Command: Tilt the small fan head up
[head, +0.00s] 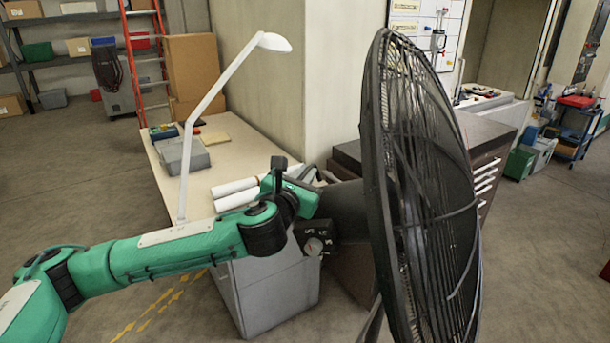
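The fan head (425,200) is a large round black wire cage seen almost edge-on, facing right. Its dark motor housing (345,208) sticks out behind it to the left. A small black control box with a round knob (314,245) hangs under the housing. My green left arm comes in from the left, and my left gripper (285,190) is at the rear end of the housing. Its fingers are not clear, so I cannot tell whether they touch or grip the fan. My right gripper is out of view.
A workbench (185,168) behind my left arm carries a white lamp (205,105), a grey case (182,155) and white rolls (236,190). A concrete pillar (270,70) and a dark drawer cabinet (490,165) stand behind the fan. Floor at the right is open.

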